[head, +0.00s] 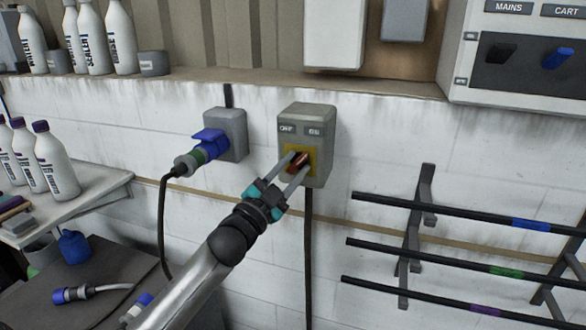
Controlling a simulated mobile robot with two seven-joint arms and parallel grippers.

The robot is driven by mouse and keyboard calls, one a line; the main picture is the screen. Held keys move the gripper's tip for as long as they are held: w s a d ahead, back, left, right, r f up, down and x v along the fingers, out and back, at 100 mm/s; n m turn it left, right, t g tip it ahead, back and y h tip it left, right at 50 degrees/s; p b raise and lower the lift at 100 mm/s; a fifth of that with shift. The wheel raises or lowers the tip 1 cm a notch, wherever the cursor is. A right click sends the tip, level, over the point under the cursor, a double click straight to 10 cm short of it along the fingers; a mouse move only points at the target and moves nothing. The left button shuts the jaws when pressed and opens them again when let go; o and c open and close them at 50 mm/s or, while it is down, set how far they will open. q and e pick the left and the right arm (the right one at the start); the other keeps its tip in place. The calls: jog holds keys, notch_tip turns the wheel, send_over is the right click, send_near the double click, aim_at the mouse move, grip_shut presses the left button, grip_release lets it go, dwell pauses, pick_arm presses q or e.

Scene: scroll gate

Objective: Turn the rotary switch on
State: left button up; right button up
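The rotary switch is a grey box (318,122) on the white block wall, with a yellow plate (294,150) and a red knob (299,162) on its front. Small labels sit above the plate, too small to read surely. The knob looks tilted diagonally. My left gripper (300,162) reaches up from below, with one finger on each side of the knob. The knob fills the gap between the fingertips, and they look closed on it. The fingers hide part of the knob and plate. My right gripper is out of view.
A grey socket (232,130) with a blue plug and black cable is left of the switch. Black bars (450,211) on brackets stand out at the lower right. A panel marked MAINS and CART (520,50) hangs upper right. A bench (80,190) with bottles is left.

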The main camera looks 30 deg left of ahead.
pick_arm(q)
jog(key=shift+o, duration=0.4)
jog(key=shift+f, duration=0.1)
jog(key=shift+s+f, duration=0.1)
jog(key=shift+s, duration=0.1)
jog(key=b+v, duration=0.4)
jog(key=v, duration=1)
jog(key=shift+s, duration=0.4)
